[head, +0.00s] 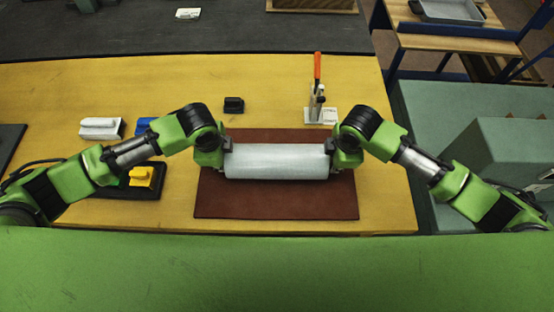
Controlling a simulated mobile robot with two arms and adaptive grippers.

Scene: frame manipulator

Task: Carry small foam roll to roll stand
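The small foam roll (277,161) is a white cylinder lying crosswise over a dark red-brown mat (275,204). My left gripper (226,160) is at its left end and my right gripper (333,159) is at its right end. Both seem to touch the ends. The fingers are mostly hidden, so I cannot tell whether they are shut on the roll. I cannot tell whether the roll rests on the mat or is held just above it. No stand for the roll can be clearly made out.
A clamp with an orange handle (317,75) stands behind the mat on the yellow table (50,85). A small black block (233,105) is near it. A white-handled tool (101,127) and a black tray with a yellow piece (142,177) lie at left.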

